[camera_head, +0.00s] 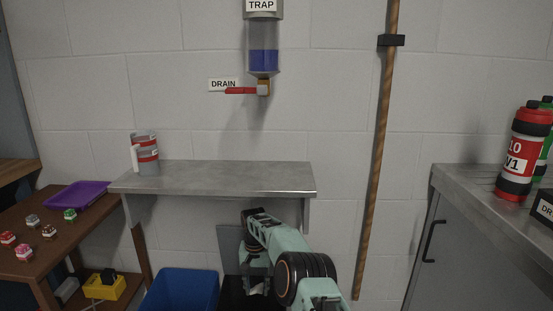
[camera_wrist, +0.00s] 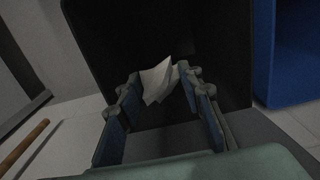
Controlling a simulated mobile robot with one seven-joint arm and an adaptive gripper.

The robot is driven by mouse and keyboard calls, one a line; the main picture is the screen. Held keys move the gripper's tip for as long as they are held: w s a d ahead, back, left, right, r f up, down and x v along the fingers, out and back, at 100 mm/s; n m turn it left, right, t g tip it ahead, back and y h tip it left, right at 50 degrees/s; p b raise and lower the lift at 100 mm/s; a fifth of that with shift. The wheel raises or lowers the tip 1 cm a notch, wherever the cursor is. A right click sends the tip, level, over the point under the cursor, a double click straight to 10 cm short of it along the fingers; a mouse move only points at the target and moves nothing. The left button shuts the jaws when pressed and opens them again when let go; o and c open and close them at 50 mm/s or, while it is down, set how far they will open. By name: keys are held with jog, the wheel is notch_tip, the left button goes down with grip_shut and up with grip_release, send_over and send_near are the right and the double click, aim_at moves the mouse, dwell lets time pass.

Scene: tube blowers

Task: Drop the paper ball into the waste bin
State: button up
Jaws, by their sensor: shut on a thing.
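The paper ball (camera_wrist: 157,82) is a crumpled white piece between the fingertips of my gripper (camera_wrist: 159,76) in the wrist view. My gripper is shut on it. Behind and around the paper is the dark inside of a black bin (camera_wrist: 95,25). The paper appears over or within its opening; I cannot tell how deep. In the head view my arm reaches down over the black bin (camera_head: 237,298), which is partly hidden.
A blue bin (camera_head: 182,291) stands left of the black one. A wooden pole (camera_head: 376,160) is to the right. A brown table (camera_head: 95,238) and a grey cabinet (camera_head: 460,250) flank the space.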

jog(key=o, duration=0.9)
jog(key=shift+f, duration=0.1)
